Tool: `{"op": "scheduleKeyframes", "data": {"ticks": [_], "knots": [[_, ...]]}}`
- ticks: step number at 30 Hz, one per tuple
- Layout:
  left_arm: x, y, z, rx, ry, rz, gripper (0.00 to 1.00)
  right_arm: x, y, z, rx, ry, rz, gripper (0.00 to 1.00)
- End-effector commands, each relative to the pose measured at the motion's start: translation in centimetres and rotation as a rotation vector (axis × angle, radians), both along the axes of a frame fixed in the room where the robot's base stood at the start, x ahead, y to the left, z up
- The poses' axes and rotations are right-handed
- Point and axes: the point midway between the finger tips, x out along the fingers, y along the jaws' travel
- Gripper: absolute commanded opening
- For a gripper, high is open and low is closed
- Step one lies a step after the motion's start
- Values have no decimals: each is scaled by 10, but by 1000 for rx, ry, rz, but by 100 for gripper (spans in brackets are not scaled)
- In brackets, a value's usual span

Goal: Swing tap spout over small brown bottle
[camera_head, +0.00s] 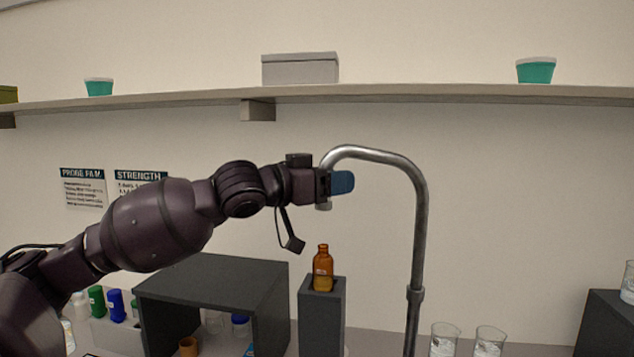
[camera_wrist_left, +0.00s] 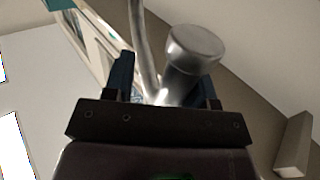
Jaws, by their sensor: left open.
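The tap is a grey metal pipe (camera_head: 419,230) that rises, bends over to the left and turns down in a hooked spout (camera_head: 365,152). The spout's end (camera_head: 324,206) shows just below my left gripper (camera_head: 342,183). My left gripper is open, with blue fingers at the spout's downturned part. In the left wrist view the spout end (camera_wrist_left: 196,47) sits between or in front of the fingers (camera_wrist_left: 160,85); contact is unclear. The small brown bottle (camera_head: 323,271) stands upright on a dark grey pedestal (camera_head: 321,315), below the spout end in the picture; their depth alignment is unclear. My right gripper is out of view.
A dark open-fronted box (camera_head: 215,280) stands left of the pedestal. Glass beakers (camera_head: 444,340) stand right of the tap's post. A wall shelf (camera_head: 400,95) runs above, bearing a grey box (camera_head: 300,69) and teal cups (camera_head: 536,71).

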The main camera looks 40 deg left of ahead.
Motion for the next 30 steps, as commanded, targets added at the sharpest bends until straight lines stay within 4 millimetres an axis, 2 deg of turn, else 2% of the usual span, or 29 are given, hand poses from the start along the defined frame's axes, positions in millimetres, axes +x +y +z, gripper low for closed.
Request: {"op": "scheduleKeyframes", "data": {"ticks": [12, 30], "knots": [[-26, 9, -2, 2, 3, 1, 52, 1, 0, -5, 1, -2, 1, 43], [-74, 28, -1, -2, 3, 1, 52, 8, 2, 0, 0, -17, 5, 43]]}}
